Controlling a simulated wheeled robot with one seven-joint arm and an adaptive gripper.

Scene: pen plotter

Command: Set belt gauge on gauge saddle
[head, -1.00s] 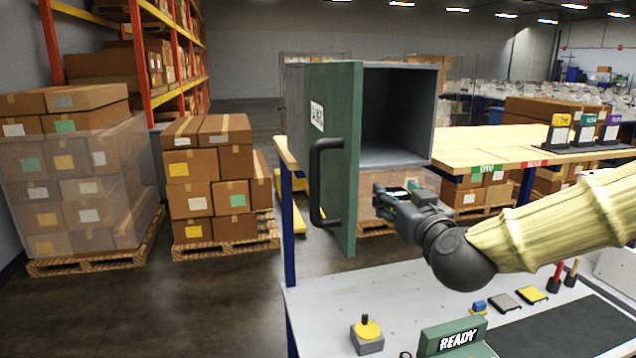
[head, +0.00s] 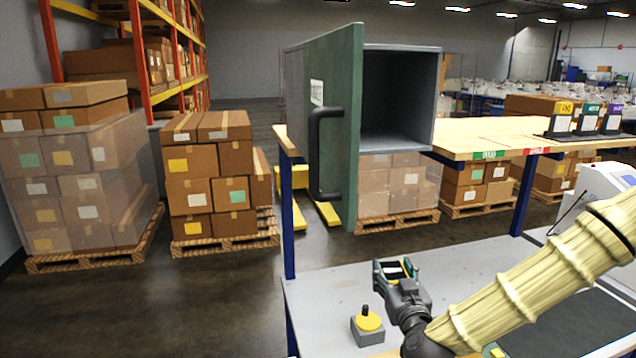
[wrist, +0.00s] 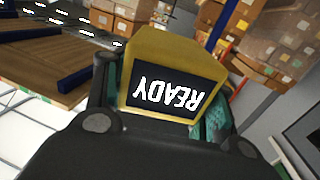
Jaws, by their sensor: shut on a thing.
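My gripper (head: 396,270) is shut on a yellow block with a dark READY face, which I take to be the belt gauge (wrist: 155,50). The gauge fills the space between the green-padded fingers in the wrist view, its lettering upside down. In the head view only a small part of it shows between the fingers. The gripper holds it above the left part of the grey bench (head: 330,296), behind a small grey block with a yellow disc and black knob (head: 368,323). I cannot identify the gauge saddle for certain; my arm hides much of the bench.
A grey cabinet (head: 437,100) with its green door (head: 345,70) swung open stands on the wooden shelf (head: 470,132) above the bench. Black stands with coloured cards (head: 562,122) are at the shelf's right. A white machine (head: 600,188) stands at the bench's right.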

